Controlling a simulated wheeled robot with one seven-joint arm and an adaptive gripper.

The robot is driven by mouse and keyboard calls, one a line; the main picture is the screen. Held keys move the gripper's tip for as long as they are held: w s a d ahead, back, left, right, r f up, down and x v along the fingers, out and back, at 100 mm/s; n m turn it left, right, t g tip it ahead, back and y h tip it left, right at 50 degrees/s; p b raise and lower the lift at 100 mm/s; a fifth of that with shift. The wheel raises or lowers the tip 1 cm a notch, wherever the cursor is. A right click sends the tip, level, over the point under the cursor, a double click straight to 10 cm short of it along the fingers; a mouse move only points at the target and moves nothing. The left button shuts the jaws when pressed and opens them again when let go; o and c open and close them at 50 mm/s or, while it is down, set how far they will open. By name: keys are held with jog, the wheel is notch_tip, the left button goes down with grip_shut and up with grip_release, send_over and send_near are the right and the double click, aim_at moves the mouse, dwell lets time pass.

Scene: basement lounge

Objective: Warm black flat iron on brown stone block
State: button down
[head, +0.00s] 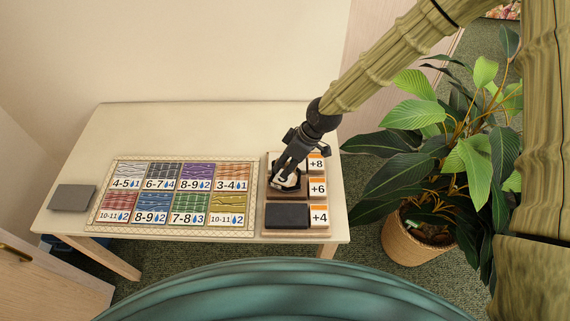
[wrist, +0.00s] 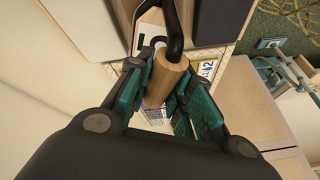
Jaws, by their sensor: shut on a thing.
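My gripper (head: 289,163) is over the right end of the table and shut on the wooden handle (wrist: 166,76) of an iron. The iron (head: 286,182) has a dark body and a pale top with a dark marking. Its black curved stem (wrist: 174,30) shows in the wrist view. In the head view the iron is over the middle brown block (head: 290,194), beside the +6 label. The gripper hides part of both. I cannot tell whether the iron touches the block.
A black block (head: 287,216) is nearer, by the +4 label (head: 319,216). A card board with several patterned swatches (head: 256,168) lies left of the blocks. A grey slab (head: 72,198) lies at the table's left end. A potted plant (head: 420,237) stands right. The table's back is clear.

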jog(key=shift+s+f, duration=0.15)
jog(key=shift+f, duration=0.3)
dwell(2.5)
jog(key=shift+r, duration=0.1)
jog(key=shift+r+p, duration=1.85)
jog(key=shift+r, duration=1.2)
jog(key=shift+f, duration=0.1)
